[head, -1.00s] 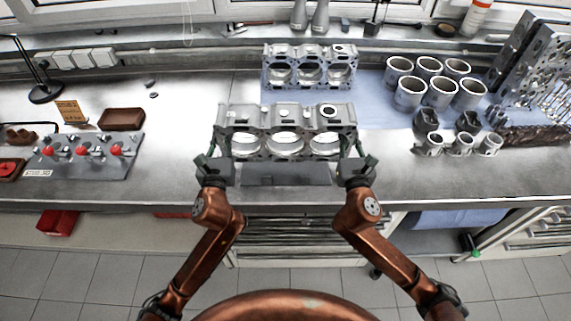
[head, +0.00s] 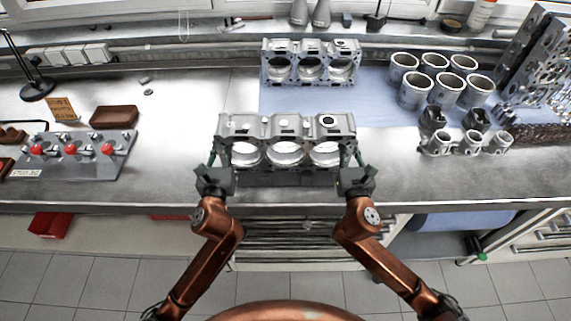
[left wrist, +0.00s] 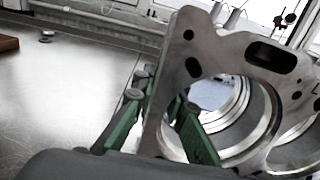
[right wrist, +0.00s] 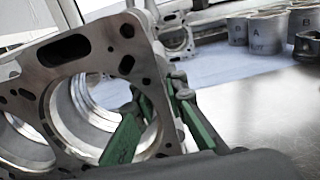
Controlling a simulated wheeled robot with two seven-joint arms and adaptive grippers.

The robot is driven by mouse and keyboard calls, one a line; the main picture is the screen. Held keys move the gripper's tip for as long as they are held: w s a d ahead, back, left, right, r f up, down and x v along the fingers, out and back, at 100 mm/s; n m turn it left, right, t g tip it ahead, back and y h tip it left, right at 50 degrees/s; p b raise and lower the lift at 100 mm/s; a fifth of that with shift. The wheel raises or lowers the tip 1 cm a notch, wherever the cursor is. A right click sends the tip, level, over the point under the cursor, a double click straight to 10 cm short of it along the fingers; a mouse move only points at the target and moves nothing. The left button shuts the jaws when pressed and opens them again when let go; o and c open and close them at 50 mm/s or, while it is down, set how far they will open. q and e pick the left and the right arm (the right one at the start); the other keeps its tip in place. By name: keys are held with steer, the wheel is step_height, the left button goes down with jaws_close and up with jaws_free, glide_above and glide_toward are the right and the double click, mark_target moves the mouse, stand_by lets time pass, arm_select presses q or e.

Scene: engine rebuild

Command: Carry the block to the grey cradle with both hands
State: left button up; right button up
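The grey engine block (head: 265,130) with three large bores is level over the near middle of the bench, held at both ends. It also shows in the left wrist view (left wrist: 210,50) and right wrist view (right wrist: 92,55). My left gripper (head: 218,158) is shut on its left end wall, one green finger inside the bore and one outside. My right gripper (head: 354,158) is shut the same way on its right end wall. A dark grey low piece (head: 285,180), possibly the grey cradle, shows beneath the block, mostly hidden. I cannot tell whether they touch.
A second similar block (head: 310,48) stands behind on the blue mat (head: 380,100). Several cylinder liners (head: 416,90) and smaller parts (head: 470,142) are to the right. A fixture with red knobs (head: 75,160) is at the left. Bare bench lies left of the block.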

arm_select(q)
steer(key=shift+o, duration=0.7)
steer(key=shift+a, duration=0.15)
arm_select(e)
steer(key=shift+o, duration=0.8)
steer(key=shift+d, duration=0.15)
arm_select(q)
steer(key=o, duration=0.3)
arm_select(e)
steer(key=o, duration=0.3)
arm_select(q)
steer(key=shift+s, duration=0.55)
arm_select(e)
steer(key=shift+s, duration=0.1)
arm_select(q)
steer(key=s, duration=1.1)
steer(key=shift+f, duration=0.1)
arm_select(e)
steer(key=s, duration=1.2)
steer(key=shift+f, duration=0.1)
